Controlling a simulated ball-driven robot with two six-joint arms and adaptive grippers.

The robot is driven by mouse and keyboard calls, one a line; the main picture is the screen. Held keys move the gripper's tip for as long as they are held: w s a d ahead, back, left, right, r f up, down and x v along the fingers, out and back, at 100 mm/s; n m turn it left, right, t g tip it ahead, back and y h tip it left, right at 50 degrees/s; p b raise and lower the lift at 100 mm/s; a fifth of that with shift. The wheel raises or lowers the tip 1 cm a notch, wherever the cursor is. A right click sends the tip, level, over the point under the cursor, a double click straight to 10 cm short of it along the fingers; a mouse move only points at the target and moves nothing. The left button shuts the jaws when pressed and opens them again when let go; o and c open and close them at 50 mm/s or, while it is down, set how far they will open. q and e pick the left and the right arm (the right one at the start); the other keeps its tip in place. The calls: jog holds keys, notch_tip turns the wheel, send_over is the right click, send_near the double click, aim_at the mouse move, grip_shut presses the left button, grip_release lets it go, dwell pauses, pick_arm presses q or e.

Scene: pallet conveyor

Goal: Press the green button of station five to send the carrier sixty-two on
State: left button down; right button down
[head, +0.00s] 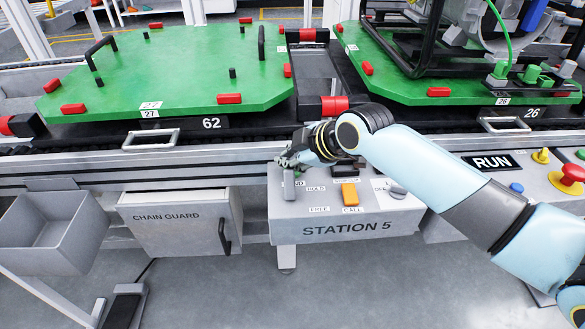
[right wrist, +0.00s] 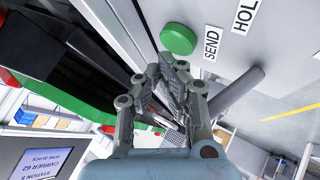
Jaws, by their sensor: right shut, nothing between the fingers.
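The station 5 control box (head: 345,229) stands at the front of the conveyor. The green button (right wrist: 178,39) beside the SEND label (right wrist: 211,43) shows in the right wrist view, just beyond my fingertips; a gap seems to remain, but contact is hard to judge. Carrier 62 (head: 185,70), a green pallet, sits on the conveyor at the left. My left gripper is out of view.
A grey lever (head: 289,186) stands close to my right fingers. The box also has an orange switch (head: 350,194) and a grey knob (head: 397,192). A red mushroom button (head: 572,174) is at the right. Carrier 26 (head: 385,78) bears machinery. A grey bin (head: 45,235) is at lower left.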

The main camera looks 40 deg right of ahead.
jog(key=shift+s+a+f+b, duration=0.1)
jog(key=shift+s+f+b, duration=0.2)
jog(key=shift+f, duration=0.35)
jog(key=shift+s+f+b, duration=0.15)
jog(key=shift+s+f, duration=0.1)
jog(key=shift+f, duration=0.35)
dwell(0.3)
jog(key=shift+r+p, duration=0.25)
jog(key=shift+p, duration=0.3)
jog(key=shift+s, duration=0.1)
notch_tip(320, 180, up, 6)
jog(key=p, duration=0.5)
jog(key=shift+f, duration=0.15)
jog(key=shift+w, duration=0.2)
dwell(0.3)
